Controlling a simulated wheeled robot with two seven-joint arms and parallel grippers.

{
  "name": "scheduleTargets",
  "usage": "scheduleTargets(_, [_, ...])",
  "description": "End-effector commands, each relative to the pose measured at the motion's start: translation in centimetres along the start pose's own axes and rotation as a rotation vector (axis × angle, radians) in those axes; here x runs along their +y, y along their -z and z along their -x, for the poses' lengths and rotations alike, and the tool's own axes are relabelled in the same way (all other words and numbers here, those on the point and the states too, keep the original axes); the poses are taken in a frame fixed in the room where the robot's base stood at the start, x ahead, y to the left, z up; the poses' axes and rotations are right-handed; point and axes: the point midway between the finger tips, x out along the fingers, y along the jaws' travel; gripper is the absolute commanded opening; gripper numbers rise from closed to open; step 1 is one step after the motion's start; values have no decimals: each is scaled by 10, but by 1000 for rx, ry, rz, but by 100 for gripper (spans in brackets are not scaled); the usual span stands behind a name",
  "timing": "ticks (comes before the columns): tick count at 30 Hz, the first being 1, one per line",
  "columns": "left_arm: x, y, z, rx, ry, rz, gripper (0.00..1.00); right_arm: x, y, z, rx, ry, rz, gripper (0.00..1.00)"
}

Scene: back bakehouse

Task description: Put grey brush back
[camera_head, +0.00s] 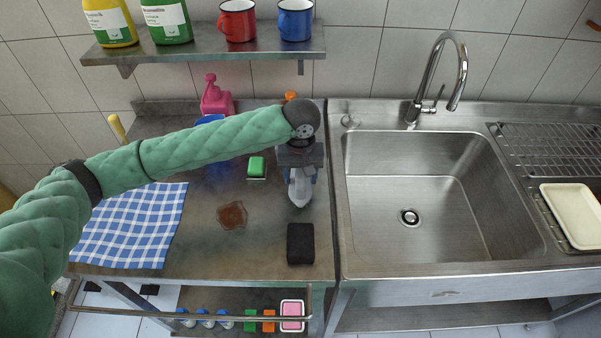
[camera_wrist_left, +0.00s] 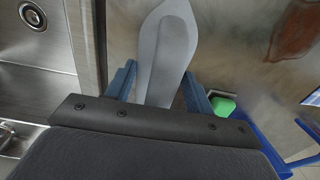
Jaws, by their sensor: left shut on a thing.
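A grey brush (camera_head: 300,190) hangs from my left gripper (camera_head: 302,173) over the right side of the steel worktop (camera_head: 180,255), close to the sink's left edge. My left gripper is shut on it. In the left wrist view, the pale grey brush (camera_wrist_left: 166,60) sticks out between the two blue fingers (camera_wrist_left: 160,88). Its held end is hidden by the gripper body. I cannot tell how far it is above the worktop. My right gripper is in neither view.
A green-topped sponge (camera_head: 256,168), a brown spill (camera_head: 232,215), a black block (camera_head: 300,243) and a checked cloth (camera_head: 130,225) lie on the worktop. A pink bottle (camera_head: 215,97) stands behind my arm. The sink (camera_head: 400,190) is empty. A shelf (camera_head: 200,48) holds mugs and bottles.

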Motion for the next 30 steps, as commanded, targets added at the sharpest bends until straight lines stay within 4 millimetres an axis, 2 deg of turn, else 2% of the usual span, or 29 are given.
scheduleTargets(13, [0,0,-6,0,-1,0,21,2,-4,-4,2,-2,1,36])
scheduleTargets(14, [0,0,-6,0,0,-1,55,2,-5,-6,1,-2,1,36])
scheduleTargets(17, [0,0,-6,1,0,-1,75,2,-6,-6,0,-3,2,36])
scheduleTargets(27, [0,0,-5,1,0,-1,75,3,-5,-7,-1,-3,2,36])
scheduleTargets(30, [0,0,0,1,-1,0,75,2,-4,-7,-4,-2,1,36])
